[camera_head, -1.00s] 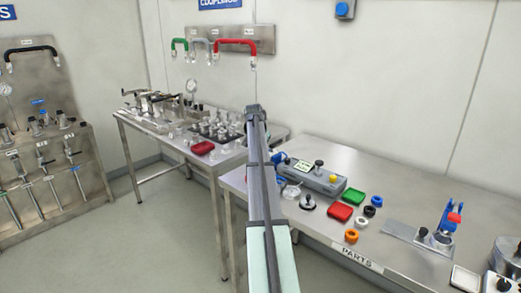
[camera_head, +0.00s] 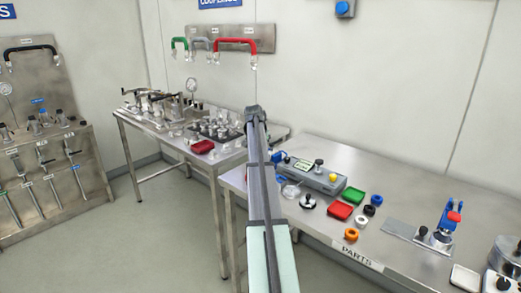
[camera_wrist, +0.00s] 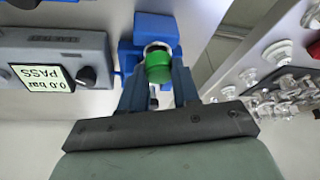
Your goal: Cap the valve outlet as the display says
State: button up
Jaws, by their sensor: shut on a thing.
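In the wrist view my gripper (camera_wrist: 158,88) is shut on a green round piece (camera_wrist: 158,70), which sits between the two dark blue fingers. A pale ring shows just beyond it, against a blue block (camera_wrist: 155,28). I cannot tell whether the green piece touches the ring or the block. The grey leak test box (camera_wrist: 25,45) stands beside them, and its display (camera_wrist: 42,77) reads 0.0 bar PASS, upside down here. In the head view the box (camera_head: 318,178) is on the parts bench, and my arm hides the gripper.
A second bench (camera_head: 150,135) with clear fittings stands at left.

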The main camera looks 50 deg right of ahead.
jog(key=shift+f, duration=0.35)
dwell(0.5)
jog(key=o, duration=1.6)
jog(key=shift+c, duration=0.2)
jog(key=shift+r, duration=0.15)
jog(key=shift+r, duration=3.35)
